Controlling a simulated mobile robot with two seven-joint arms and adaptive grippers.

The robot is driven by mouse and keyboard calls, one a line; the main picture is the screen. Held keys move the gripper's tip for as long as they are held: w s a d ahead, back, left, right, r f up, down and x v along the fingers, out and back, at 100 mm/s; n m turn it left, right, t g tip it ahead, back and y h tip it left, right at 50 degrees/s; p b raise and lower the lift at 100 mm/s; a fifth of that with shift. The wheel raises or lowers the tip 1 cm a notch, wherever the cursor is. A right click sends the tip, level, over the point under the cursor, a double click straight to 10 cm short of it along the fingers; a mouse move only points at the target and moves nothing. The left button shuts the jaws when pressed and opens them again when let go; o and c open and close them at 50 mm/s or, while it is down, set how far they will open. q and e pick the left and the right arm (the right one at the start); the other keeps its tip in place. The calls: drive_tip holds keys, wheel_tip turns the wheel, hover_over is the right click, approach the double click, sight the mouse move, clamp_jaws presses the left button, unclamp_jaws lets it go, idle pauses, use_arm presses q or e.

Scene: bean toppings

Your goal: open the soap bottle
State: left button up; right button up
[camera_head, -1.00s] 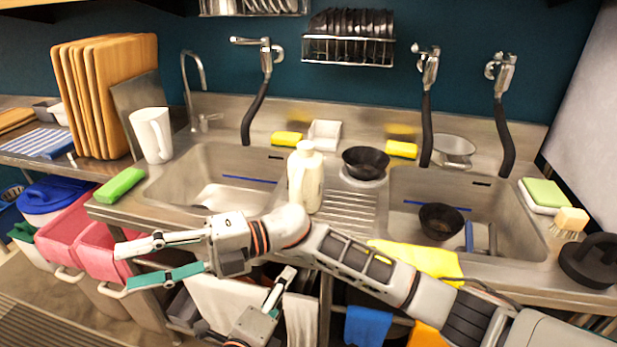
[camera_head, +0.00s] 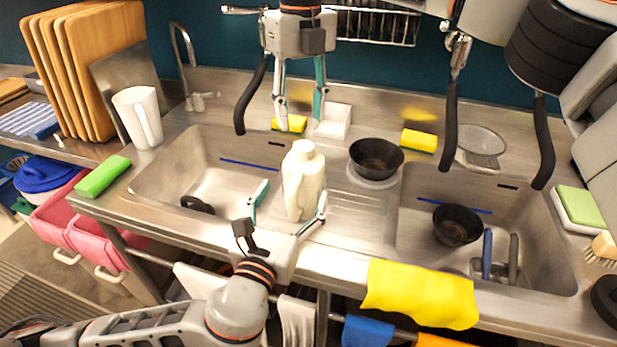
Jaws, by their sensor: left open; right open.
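The soap bottle (camera_head: 303,185) is cream-white with a cap (camera_head: 304,149) on top. It stands upright on the counter between the two sinks, at the front. My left gripper (camera_head: 289,206) is open, coming from the front, with one finger on each side of the bottle's lower part. I cannot tell whether the fingers touch it. My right gripper (camera_head: 299,118) is open and points down. In the picture its fingertips are just above the cap, and nothing is between them. Its height over the cap and its depth are hard to judge.
Sinks lie left (camera_head: 215,185) and right (camera_head: 535,235) of the bottle. A black bowl (camera_head: 376,158) stands close on its right. A white holder (camera_head: 334,122) and yellow sponges (camera_head: 418,140) sit behind. A white pitcher (camera_head: 138,117) stands left; a yellow cloth (camera_head: 420,295) hangs in front.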

sight(303, 171)
use_arm(q)
drive_tip(key=shift+w+r, duration=0.1)
drive_tip(key=shift+w, duration=0.2)
use_arm(e)
drive_tip(key=shift+w+d+r, duration=0.15)
drive_tip(key=shift+r, duration=0.1)
use_arm(q)
drive_tip(key=shift+x, duration=3.7)
use_arm(e)
drive_tip(key=shift+f, duration=0.1)
use_arm(q)
drive_tip(key=shift+d, duration=0.1)
